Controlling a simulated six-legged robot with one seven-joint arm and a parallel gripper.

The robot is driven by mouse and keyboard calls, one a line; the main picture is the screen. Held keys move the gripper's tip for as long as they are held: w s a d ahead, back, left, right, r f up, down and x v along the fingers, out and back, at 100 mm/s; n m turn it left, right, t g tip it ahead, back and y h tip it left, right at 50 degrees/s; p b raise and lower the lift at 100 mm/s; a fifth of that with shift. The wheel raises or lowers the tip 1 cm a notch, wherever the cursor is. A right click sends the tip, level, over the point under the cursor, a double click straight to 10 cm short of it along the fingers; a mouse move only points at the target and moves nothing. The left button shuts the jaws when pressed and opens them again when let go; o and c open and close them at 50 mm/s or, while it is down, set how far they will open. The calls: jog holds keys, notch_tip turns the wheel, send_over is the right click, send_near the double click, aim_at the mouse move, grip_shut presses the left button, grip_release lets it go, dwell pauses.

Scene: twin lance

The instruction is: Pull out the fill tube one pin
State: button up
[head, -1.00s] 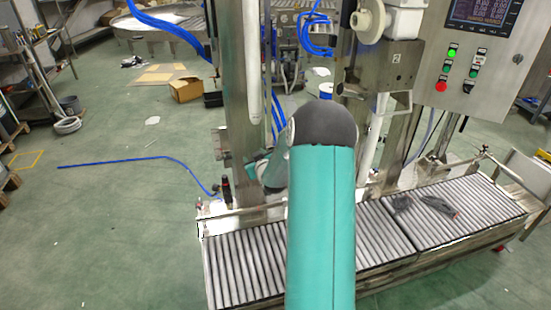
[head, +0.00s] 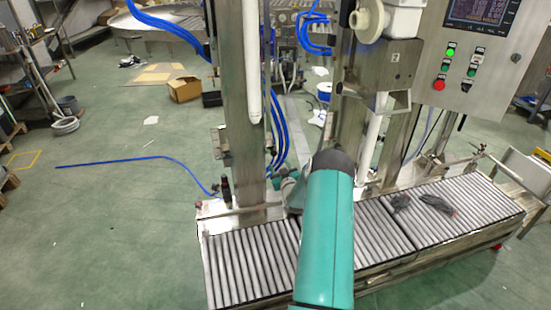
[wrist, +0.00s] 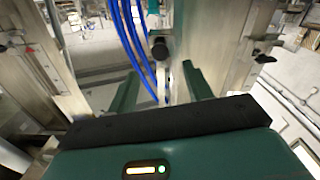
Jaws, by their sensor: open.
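My gripper (wrist: 159,72) shows in the wrist view with its two green fingers spread apart and nothing held between them. A black round knob (wrist: 160,47), which may be the pin, is ahead of the gap between the fingertips, apart from them. A pale narrow piece runs below it. Another black knob (wrist: 264,50) sticks out from the metal column on the right. In the head view, one white fill tube (head: 252,80) hangs by the left column and another (head: 374,135) by the right column. My arm hides the gripper there, and I cannot make out the pin.
A roller conveyor (head: 245,262) runs along the front of the machine, with dark items (head: 435,205) lying on its right part. Blue hoses (wrist: 130,45) pass just left of the knob. A control panel (head: 475,55) stands at the right. The floor at left is mostly clear.

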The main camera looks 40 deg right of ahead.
aim_at(274, 155)
jog(key=x, duration=0.6)
jog(key=shift+w+d, duration=0.25)
jog(key=shift+w, duration=0.1)
